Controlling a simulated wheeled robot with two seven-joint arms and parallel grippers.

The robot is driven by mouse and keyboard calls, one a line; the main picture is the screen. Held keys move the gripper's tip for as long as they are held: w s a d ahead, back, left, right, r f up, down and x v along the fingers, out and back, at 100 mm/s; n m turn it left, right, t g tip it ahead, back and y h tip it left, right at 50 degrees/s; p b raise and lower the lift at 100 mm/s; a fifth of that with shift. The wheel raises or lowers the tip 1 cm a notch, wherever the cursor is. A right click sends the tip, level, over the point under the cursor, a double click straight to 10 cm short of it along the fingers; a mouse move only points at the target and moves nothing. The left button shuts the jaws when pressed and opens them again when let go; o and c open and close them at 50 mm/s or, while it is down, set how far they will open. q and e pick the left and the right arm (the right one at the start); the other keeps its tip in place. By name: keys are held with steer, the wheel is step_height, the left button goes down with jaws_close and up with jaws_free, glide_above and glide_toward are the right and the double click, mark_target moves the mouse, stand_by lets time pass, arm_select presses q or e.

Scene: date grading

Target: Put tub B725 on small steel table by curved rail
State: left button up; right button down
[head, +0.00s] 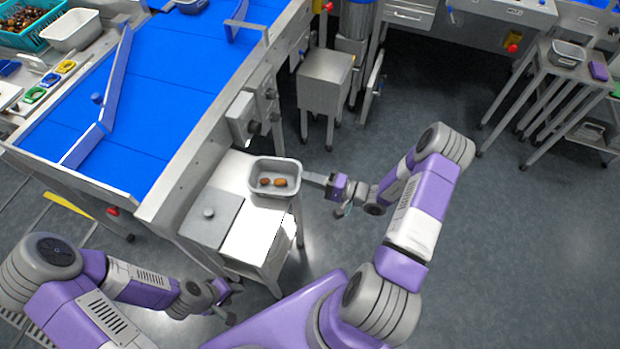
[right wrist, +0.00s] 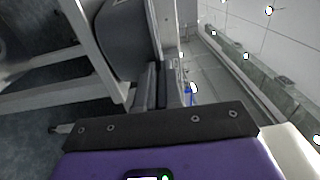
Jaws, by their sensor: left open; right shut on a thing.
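A grey rectangular tub (head: 275,191) with a few brown dates in it is at the right edge of a small steel table (head: 245,245) beside the blue belt. No label can be read on it. My right gripper (head: 316,179) is shut on the tub's right side. I cannot tell whether the tub rests on the table or hangs just above it. In the right wrist view a dark grey surface, probably the tub (right wrist: 128,40), lies beyond the gripper. My left gripper (head: 226,302) is open and empty, low in front of the table. No curved rail is clearly visible.
The blue belt (head: 130,110) with angled guides fills the upper left. A steel cabinet (head: 325,80) is at the back. Another grey tub (head: 568,54) sits on a steel stand at right. The floor between is clear.

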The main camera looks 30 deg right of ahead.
steer(key=shift+f, duration=0.1)
steer(key=c, duration=1.7)
jaws_free()
steer(key=o, duration=0.4)
